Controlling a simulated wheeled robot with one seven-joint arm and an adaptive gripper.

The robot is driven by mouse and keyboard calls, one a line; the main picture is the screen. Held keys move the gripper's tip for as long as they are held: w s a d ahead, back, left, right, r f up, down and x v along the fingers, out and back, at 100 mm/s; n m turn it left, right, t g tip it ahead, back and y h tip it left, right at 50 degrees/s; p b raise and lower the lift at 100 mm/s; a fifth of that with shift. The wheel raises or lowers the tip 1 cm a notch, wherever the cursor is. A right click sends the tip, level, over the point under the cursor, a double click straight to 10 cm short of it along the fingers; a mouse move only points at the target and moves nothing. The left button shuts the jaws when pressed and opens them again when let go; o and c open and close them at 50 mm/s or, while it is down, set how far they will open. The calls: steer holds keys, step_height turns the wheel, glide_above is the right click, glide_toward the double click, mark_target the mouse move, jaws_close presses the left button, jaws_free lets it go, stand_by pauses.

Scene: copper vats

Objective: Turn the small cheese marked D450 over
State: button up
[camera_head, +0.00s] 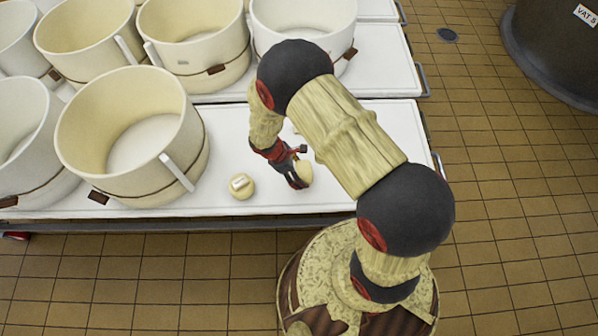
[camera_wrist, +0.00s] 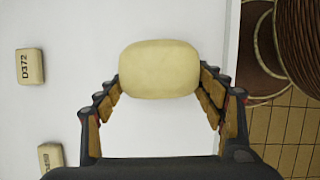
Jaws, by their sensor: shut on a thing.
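My gripper (camera_wrist: 160,92) is shut on a small pale yellow cheese (camera_wrist: 158,69), with a jointed finger on each side of it. The face toward the wrist camera is plain, and no D450 mark shows. In the head view the held cheese (camera_head: 304,171) is at my gripper (camera_head: 296,170), over the white table; I cannot tell whether it touches the surface. In the wrist view a cheese marked D372 (camera_wrist: 30,66) lies at the left, and another cheese (camera_wrist: 51,157) lies below it with a mark too small to read.
A small cheese (camera_head: 241,186) sits on the white table (camera_head: 226,125) left of my gripper, near the front edge. A large cream tub (camera_head: 128,135) stands further left, with several others behind. Tiled floor lies in front and right; a dark vat (camera_head: 555,50) stands far right.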

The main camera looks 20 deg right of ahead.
steer(key=shift+f, duration=0.4)
stand_by(0.3)
steer(key=o, duration=1.6)
steer(key=shift+c, duration=0.2)
steer(key=shift+o, duration=0.3)
steer(key=v, duration=1.2)
